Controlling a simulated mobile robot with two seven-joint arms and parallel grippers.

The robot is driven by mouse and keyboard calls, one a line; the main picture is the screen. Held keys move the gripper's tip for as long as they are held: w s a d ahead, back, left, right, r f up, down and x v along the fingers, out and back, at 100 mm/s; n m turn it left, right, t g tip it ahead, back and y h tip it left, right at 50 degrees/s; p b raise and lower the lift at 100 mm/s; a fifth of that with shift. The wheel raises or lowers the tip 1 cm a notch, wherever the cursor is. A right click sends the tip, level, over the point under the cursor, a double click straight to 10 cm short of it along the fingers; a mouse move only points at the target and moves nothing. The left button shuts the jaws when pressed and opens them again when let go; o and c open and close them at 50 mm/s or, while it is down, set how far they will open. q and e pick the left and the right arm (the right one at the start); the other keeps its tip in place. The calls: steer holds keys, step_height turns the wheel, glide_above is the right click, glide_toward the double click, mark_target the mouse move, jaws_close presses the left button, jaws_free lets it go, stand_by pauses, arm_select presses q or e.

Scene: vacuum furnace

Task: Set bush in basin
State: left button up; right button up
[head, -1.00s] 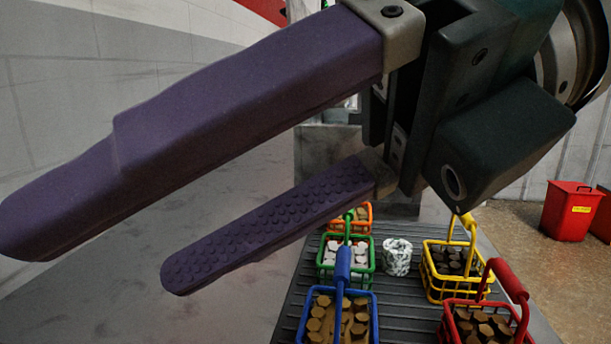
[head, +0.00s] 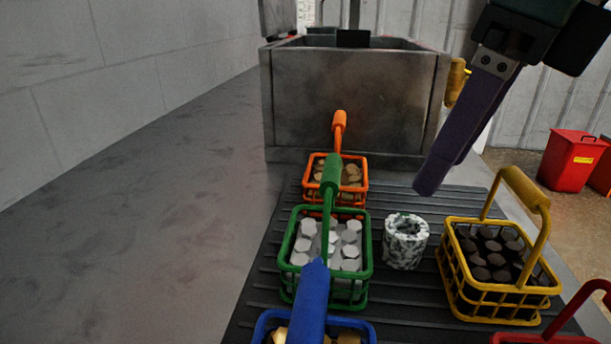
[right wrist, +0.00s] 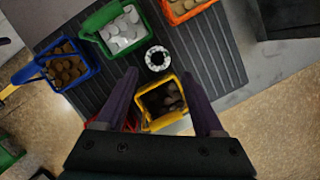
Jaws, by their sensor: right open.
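The bush, a short hollow cylinder mottled white and dark green (head: 405,243), stands upright on the ribbed dark mat between the green and yellow baskets. It also shows in the right wrist view (right wrist: 158,58), its round hole facing up. The likely basin is a grey open-topped metal tank (head: 345,105) behind the mat. My right gripper (head: 430,183) is open and empty, pointing down above and behind the bush in the head view. In the right wrist view its fingers (right wrist: 160,80) are spread wide, with the bush beyond their tips. My left gripper is out of view.
Wire baskets of small pieces surround the bush: orange (head: 312,198), green (head: 290,284), blue (head: 262,326), yellow (head: 500,310) and red (head: 540,340). Their raised handles are obstacles. The grey surface left of the mat (head: 190,240) is clear. A red bin (head: 572,160) stands at right.

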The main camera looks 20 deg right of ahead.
mark_target(408, 226)
steer(key=x, duration=0.4)
steer(key=shift+s+a+f, duration=0.1)
steer(key=shift+s+a, duration=0.15)
steer(key=shift+s, duration=0.15)
steer(key=x, duration=0.5)
steer(key=shift+w+f+b, duration=0.2)
steer(key=shift+f+b, duration=0.1)
steer(key=shift+f, duration=0.05)
steer(key=shift+c, duration=0.4)
steer(key=shift+r, duration=0.1)
jaws_close()
